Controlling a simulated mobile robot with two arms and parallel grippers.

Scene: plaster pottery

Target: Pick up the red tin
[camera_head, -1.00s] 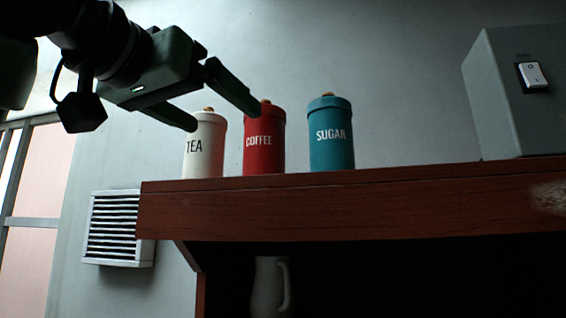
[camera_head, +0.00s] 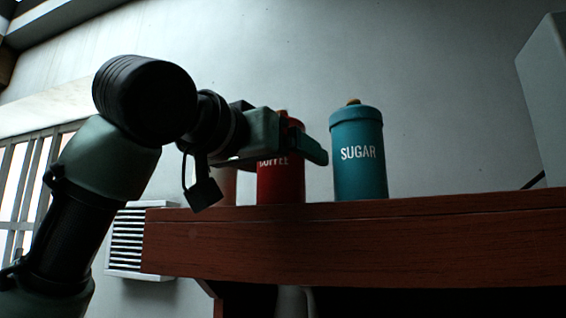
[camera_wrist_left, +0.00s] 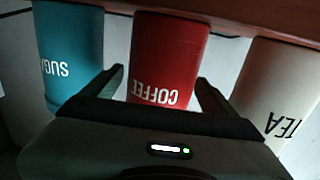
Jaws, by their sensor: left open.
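The red tin (camera_head: 281,187), lettered COFFEE, stands upright on the wooden shelf (camera_head: 400,235). In the head view my left gripper (camera_head: 305,140) is in front of its upper part and hides much of it. In the left wrist view the red tin (camera_wrist_left: 166,62) appears upside down, between the two open fingers of my left gripper (camera_wrist_left: 158,88). I cannot tell whether the fingers touch it. My right gripper is not in view.
A teal SUGAR tin (camera_head: 358,155) stands close to the right of the red tin. A white TEA tin (camera_wrist_left: 275,85) is on its other side, mostly hidden in the head view. A grey box (camera_head: 543,100) is at the far right. A vent (camera_head: 128,245) is on the wall.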

